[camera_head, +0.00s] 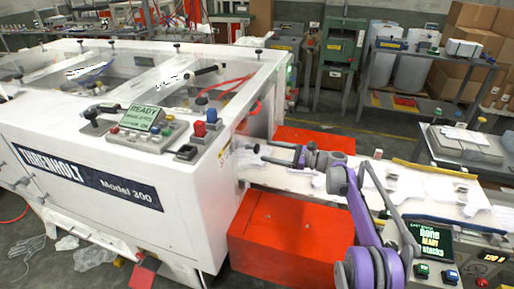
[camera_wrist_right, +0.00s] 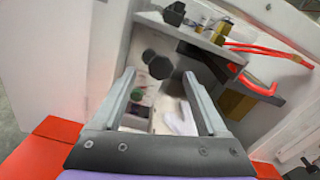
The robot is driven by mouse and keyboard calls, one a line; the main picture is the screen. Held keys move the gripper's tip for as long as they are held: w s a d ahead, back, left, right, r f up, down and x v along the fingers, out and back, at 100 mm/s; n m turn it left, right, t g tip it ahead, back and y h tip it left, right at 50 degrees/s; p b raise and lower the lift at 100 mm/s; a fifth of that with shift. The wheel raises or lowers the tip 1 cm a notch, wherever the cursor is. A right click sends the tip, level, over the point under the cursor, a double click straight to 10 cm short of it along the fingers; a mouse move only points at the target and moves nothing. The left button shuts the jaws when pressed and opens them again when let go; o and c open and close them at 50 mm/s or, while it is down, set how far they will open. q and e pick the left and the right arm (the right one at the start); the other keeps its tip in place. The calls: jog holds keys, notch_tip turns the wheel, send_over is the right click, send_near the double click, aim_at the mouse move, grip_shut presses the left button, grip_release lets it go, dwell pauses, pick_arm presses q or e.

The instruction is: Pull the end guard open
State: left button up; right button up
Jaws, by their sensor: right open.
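A white machine marked Model 200 (camera_head: 120,180) fills the left of the head view. Its right end has an opening (camera_head: 258,122) above a white outfeed bed (camera_head: 430,190). I cannot tell for sure which panel at this end is the end guard. My right gripper (camera_head: 266,152) is at the opening, over the bed's near end, pointing left into the machine. In the right wrist view its two fingers (camera_wrist_right: 162,100) are apart. Between and beyond them are a dark round knob (camera_wrist_right: 160,67), a green button and a pale glove-like shape. Nothing is clearly gripped. My left gripper is out of view.
Orange-red boxes (camera_head: 290,240) stand below the bed on the near side, with another (camera_head: 315,139) behind it. Red hoses (camera_wrist_right: 265,50) run inside the machine end. A control panel (camera_head: 140,125) sits on the machine top. A dark display (camera_head: 432,245) stands at lower right.

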aim_at(259, 149)
jog(key=x, duration=0.5)
jog(key=shift+w+a+p, duration=0.2)
jog(key=shift+p, duration=0.1)
grip_shut()
dwell(1.1)
